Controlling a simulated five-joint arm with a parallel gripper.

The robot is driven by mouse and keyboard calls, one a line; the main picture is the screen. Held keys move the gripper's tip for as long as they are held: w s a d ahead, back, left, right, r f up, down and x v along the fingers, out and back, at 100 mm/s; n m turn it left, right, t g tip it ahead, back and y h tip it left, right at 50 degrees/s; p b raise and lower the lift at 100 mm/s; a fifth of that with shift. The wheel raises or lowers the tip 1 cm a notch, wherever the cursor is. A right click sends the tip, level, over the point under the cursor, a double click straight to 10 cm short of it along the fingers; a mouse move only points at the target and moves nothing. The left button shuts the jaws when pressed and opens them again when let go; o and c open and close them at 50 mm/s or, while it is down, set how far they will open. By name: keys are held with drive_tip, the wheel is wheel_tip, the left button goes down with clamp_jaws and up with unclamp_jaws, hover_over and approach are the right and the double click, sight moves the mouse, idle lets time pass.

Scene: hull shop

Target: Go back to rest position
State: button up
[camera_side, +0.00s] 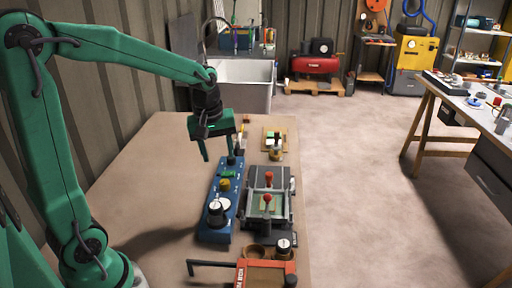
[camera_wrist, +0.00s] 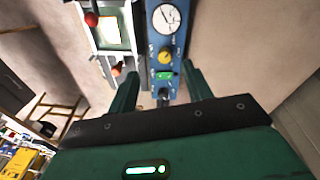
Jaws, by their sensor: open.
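My gripper (camera_side: 219,157) hangs from my green arm, fingers down and apart, with nothing between them. It is above the far end of a blue panel (camera_side: 212,236). In the wrist view the gripper (camera_wrist: 160,88) straddles the near end of that panel (camera_wrist: 178,48) in the picture. The panel carries a white-faced gauge (camera_wrist: 166,18), a yellow knob (camera_wrist: 165,56), a green switch (camera_wrist: 165,76) and a black knob or lever (camera_wrist: 164,93) seen between the fingers. Whether the fingertips touch the panel I cannot tell.
A grey fixture with red-knobbed levers (camera_side: 268,178) stands right of the panel on the brown table (camera_side: 140,165). An orange-red box (camera_side: 265,275) is at the front, and a small board with a green part (camera_side: 274,137) is behind. Table left of the panel is clear.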

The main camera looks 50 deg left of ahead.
drive_tip(key=s+d+r+m+t, duration=0.2)
drive_tip(key=s+d+m, duration=0.2)
drive_tip(key=s+m, duration=0.2)
drive_tip(key=s+d+r+m+t, duration=0.2)
drive_tip(key=s+m, duration=0.3)
drive_tip(key=s, duration=0.3)
drive_tip(key=shift+d+r+m, duration=0.4)
drive_tip(key=shift+d+r, duration=0.45)
